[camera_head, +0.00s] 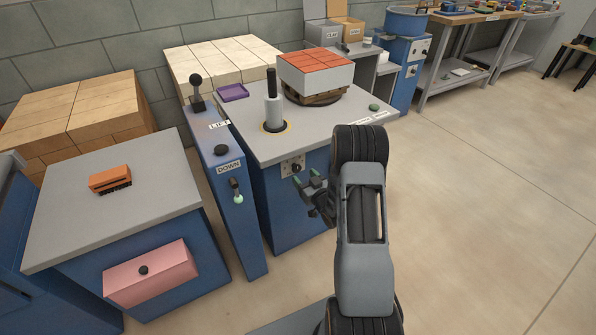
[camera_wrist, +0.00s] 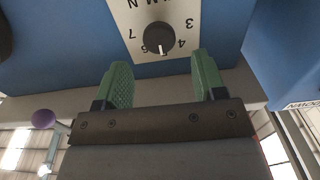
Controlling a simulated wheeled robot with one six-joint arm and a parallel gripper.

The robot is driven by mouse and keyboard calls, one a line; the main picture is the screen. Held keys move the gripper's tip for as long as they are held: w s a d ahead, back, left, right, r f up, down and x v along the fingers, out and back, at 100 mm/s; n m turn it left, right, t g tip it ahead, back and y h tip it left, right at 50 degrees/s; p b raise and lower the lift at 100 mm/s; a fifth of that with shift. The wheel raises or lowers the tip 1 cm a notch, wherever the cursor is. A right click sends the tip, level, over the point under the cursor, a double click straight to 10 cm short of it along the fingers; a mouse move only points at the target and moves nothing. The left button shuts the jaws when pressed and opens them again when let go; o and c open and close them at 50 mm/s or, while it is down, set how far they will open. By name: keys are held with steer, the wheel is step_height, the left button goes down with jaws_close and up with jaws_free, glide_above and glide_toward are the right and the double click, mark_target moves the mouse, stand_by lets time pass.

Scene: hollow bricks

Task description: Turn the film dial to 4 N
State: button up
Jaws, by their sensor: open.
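The film dial (camera_wrist: 159,37) is a round black knob on a pale plate (camera_wrist: 180,10) on a blue cabinet front. In the wrist view the plate reads upside down, with 3, 4 and 7 and part of an "M N" marking legible. A white mark on the knob points to the picture's bottom, between 7 and 4, nearer 4. My gripper (camera_wrist: 161,70) is open and empty, its green fingers apart below the dial in the picture, not around it. In the head view the dial (camera_head: 296,169) is small, with my gripper (camera_head: 309,181) just in front.
The dial's cabinet (camera_head: 275,200) carries a post with a black handle (camera_head: 272,95) and a red-topped block (camera_head: 316,72). Left stand a blue lever column (camera_head: 235,200) labelled LIFT and DOWN and a table (camera_head: 150,165) with an orange brick (camera_head: 110,179). Floor at right is clear.

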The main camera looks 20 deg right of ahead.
mark_target(297, 170)
steer(key=shift+w+a, duration=0.15)
steer(key=shift+w, duration=1.15)
steer(key=shift+w+a, duration=0.15)
steer(key=shift+w, duration=1.1)
steer(key=shift+c, duration=0.4)
steer(key=c, duration=0.8)
steer(key=shift+f+b, duration=0.15)
steer(key=shift+b, duration=0.5)
steer(key=n+b, duration=0.2)
steer(key=shift+f+b, duration=0.15)
steer(key=shift+b, duration=0.2)
steer(key=shift+n+b, duration=1.05)
steer(key=shift+n, duration=0.05)
steer(key=n+b, duration=0.4)
steer(key=b, duration=0.1)
steer(key=shift+a, duration=0.15)
steer(key=shift+r+n, duration=0.2)
steer(key=shift+n, duration=0.2)
